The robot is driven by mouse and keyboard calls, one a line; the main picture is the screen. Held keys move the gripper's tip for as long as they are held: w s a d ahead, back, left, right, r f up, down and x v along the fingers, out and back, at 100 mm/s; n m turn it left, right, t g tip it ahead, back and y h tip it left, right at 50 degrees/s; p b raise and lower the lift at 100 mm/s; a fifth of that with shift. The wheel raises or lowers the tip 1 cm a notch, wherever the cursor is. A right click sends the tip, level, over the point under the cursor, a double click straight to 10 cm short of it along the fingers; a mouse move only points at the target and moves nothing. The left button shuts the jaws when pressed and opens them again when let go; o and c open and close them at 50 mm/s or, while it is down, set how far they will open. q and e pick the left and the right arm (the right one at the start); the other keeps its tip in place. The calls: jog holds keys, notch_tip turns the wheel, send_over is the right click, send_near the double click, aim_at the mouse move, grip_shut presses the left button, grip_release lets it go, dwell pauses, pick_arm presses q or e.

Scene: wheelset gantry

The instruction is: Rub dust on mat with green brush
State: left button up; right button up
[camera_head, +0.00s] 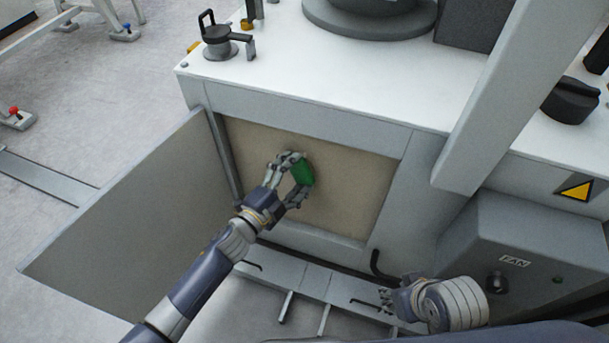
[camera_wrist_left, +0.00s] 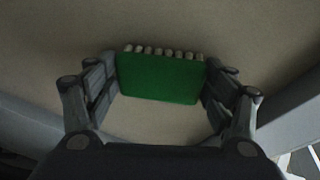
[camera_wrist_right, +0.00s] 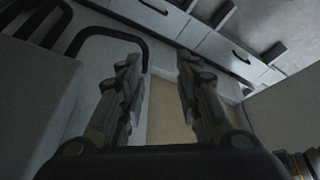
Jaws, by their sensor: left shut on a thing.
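The green brush (camera_head: 303,171) is in my left gripper (camera_head: 297,178), in front of the tan mat (camera_head: 345,190) inside the open cabinet. In the left wrist view the green block of the brush (camera_wrist_left: 160,78) sits between the two fingers (camera_wrist_left: 160,82), with a row of pale bristles along its far edge. The bristles are close to the tan surface (camera_wrist_left: 160,25); I cannot tell whether they touch it. I cannot make out dust on the mat. My right gripper (camera_head: 387,298) is low at the right, and its fingers (camera_wrist_right: 160,85) are apart and empty in the right wrist view.
The cabinet's grey door (camera_head: 120,215) stands open to the left. A box marked FAN (camera_head: 510,270) is at the right, and a slanted grey post (camera_head: 500,100) stands above it. A panel with black handles (camera_head: 310,285) lies below the opening.

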aim_at(331, 169)
pick_arm(q)
jog(key=shift+w+a+r, duration=0.1)
jog(key=shift+a+r, duration=0.1)
jog(key=shift+r, duration=0.05)
jog(key=shift+r+p, duration=0.5)
jog(key=shift+p, duration=0.25)
jog(key=shift+s+d, duration=0.25)
jog(key=shift+d, duration=0.45)
jog(key=shift+s+d, duration=0.3)
jog(key=shift+d, duration=0.4)
jog(key=shift+s+d, duration=0.25)
jog(key=shift+d, duration=0.45)
jog(key=shift+s+d, duration=0.25)
jog(key=shift+d, duration=0.3)
jog(key=shift+s+d, duration=0.2)
jog(key=shift+d, duration=0.3)
jog(key=shift+s+d, duration=0.2)
jog(key=shift+d, duration=0.15)
pick_arm(e)
jog(key=shift+w+f, duration=0.35)
jog(key=shift+f, duration=0.3)
